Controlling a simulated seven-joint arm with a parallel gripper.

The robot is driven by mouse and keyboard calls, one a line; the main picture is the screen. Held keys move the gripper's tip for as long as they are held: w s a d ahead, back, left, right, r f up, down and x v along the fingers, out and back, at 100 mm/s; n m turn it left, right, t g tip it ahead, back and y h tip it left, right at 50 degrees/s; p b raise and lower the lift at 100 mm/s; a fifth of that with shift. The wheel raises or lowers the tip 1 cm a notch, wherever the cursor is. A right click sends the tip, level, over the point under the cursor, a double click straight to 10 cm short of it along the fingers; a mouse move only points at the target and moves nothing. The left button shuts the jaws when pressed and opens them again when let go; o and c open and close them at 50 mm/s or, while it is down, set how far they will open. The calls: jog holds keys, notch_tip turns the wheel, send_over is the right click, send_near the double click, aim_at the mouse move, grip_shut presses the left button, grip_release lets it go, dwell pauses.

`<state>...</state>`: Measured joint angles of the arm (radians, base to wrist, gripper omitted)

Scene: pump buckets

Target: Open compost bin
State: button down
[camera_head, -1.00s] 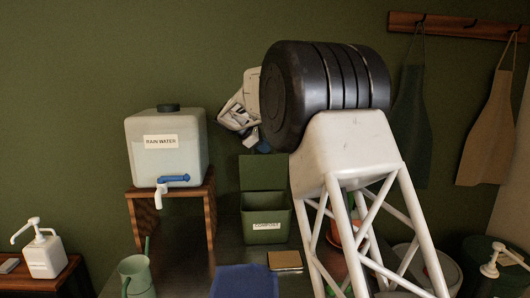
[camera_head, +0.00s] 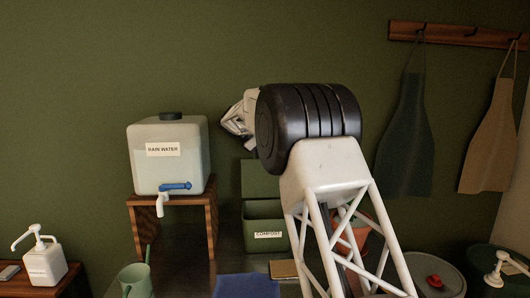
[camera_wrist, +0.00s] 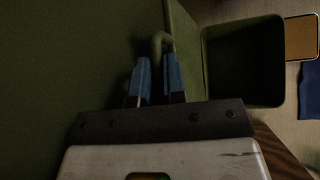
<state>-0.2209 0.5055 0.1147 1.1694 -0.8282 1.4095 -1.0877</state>
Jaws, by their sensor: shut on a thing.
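The green compost bin (camera_head: 264,235) stands on the table in the head view, its white COMPOST label facing me. Its lid (camera_head: 255,172) stands upright at the back, and the bin mouth is open. In the wrist view the dark inside of the bin (camera_wrist: 245,62) shows, with the lid (camera_wrist: 188,45) seen nearly edge-on beside it. My gripper (camera_wrist: 158,78) has its blue fingertips on either side of the green lid handle (camera_wrist: 160,42) and is shut on it. In the head view my own arm hides the fingers and handle.
A rain water tank (camera_head: 168,158) with a blue tap stands on a wooden stand (camera_head: 145,202) left of the bin. A blue cloth (camera_head: 247,286) and a brown pad (camera_head: 284,270) lie in front. A green watering can (camera_head: 136,280) stands at front left.

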jog(key=c, duration=1.2)
grip_release()
jog(key=shift+v, duration=3.95)
jog(key=shift+d, duration=0.1)
